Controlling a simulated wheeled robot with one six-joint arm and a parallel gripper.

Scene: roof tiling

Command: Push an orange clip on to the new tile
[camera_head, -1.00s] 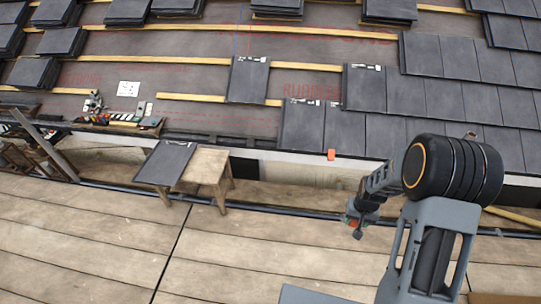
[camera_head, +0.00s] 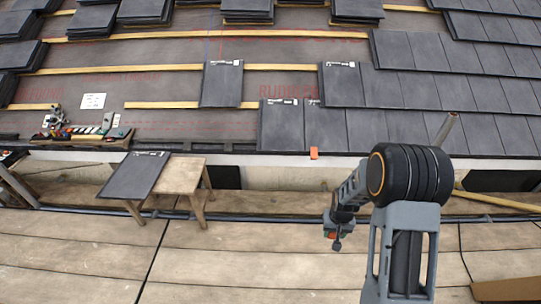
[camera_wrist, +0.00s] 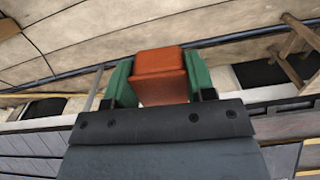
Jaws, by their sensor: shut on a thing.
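My gripper (camera_head: 333,237) hangs in front of the eaves, below and a little right of the roof's lower edge. Its green fingers (camera_wrist: 160,80) are shut on an orange clip (camera_wrist: 160,72), seen in the wrist view. Another orange clip (camera_head: 314,153) sits at the lower edge of the bottom tile row. The leftmost bottom-row tile (camera_head: 281,128) is dark grey with white marks along its top; I cannot tell for sure that it is the new tile. The held clip is apart from the tiles and mostly hidden in the head view.
Tools (camera_head: 85,130) lie on the eaves at left. A single tile (camera_head: 222,84) lies on the battens. The plank deck (camera_head: 210,255) in front is mostly clear.

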